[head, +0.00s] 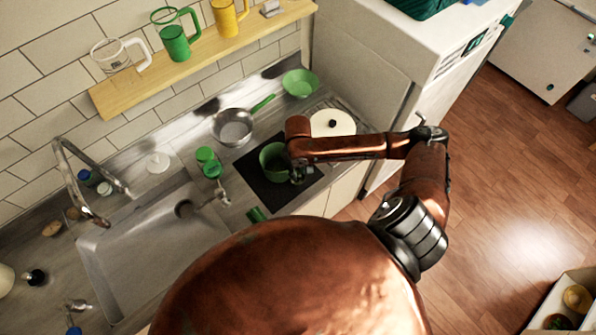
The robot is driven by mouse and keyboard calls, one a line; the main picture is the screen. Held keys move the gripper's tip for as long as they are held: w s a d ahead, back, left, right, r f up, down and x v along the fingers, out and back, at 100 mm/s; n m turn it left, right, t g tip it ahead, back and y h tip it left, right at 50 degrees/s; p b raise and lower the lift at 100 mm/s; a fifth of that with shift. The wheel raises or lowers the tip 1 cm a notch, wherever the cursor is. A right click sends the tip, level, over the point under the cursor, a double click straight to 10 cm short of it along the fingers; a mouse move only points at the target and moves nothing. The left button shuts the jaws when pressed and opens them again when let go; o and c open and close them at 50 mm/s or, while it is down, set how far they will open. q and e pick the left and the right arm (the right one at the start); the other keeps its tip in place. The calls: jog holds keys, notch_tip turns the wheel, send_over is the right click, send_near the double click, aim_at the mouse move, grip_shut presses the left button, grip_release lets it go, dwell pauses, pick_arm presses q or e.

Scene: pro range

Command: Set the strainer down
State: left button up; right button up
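A silver round bowl with a green handle (233,128), which looks like the strainer, rests at the back of the counter near the wall. I cannot make out mesh in it. My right arm reaches in from the right, and its gripper (297,174) points down at the right edge of a green pot (271,160) on the black cooktop (283,192). The gripper's fingers are small, dark and partly hidden, so I cannot tell whether they are open or touch the pot. My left gripper is not in view.
A white lid (332,122) lies right of the cooktop, and a green bowl (300,83) stands behind it. Green-topped containers (207,162) stand left of the pot. The sink (135,255) with its faucet (75,180) is at left. A wooden shelf (205,62) holds mugs.

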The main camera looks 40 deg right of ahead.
jog(key=o, duration=0.5)
jog(key=shift+c, duration=0.2)
